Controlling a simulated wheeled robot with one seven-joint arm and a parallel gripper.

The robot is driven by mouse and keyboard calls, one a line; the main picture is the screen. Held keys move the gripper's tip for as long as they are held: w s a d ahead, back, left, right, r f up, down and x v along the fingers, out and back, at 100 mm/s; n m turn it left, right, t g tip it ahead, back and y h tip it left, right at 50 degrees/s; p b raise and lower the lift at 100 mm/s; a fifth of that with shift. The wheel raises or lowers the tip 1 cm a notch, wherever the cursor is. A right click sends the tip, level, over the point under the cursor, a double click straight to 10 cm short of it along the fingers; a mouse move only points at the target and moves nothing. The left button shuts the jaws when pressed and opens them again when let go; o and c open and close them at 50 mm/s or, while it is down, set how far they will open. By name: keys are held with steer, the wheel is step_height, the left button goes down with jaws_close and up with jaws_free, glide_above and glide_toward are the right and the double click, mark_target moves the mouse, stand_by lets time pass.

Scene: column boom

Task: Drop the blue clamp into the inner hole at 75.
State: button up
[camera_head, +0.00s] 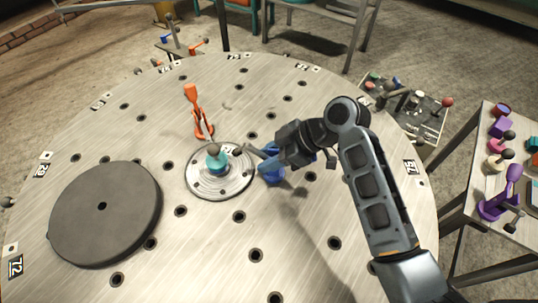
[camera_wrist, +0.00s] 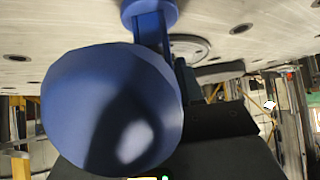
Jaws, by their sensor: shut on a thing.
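The blue clamp (camera_head: 271,173) is held in my gripper (camera_head: 268,153), just right of the central disc. My gripper and arm partly hide it in the head view. In the wrist view, the clamp's big round blue end (camera_wrist: 112,110) fills the left middle, and a blue bar runs up from it to a second round part. The dark gripper body (camera_wrist: 225,125) is beside it. The round metal table (camera_head: 120,130) has rings of dark holes and small rim labels.
A silver disc (camera_head: 235,185) with a teal-based knob (camera_head: 215,158) stands at the table's centre. An orange clamp (camera_head: 198,112) stands behind it. A large dark round plate (camera_head: 105,215) covers the left front. Side tables (camera_head: 515,235) with coloured parts stand right.

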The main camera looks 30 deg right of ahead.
steer(key=o, duration=0.8)
steer(key=shift+r, duration=0.1)
steer(key=shift+r+p, duration=3.2)
steer(key=shift+r, duration=0.55)
steer(key=o, duration=0.5)
steer(key=shift+o, duration=0.2)
steer(key=b+v, duration=0.1)
steer(key=v, duration=0.6)
steer(key=shift+s+d+r, duration=0.15)
steer(key=shift+d+r, duration=0.05)
steer(key=shift+r, duration=0.05)
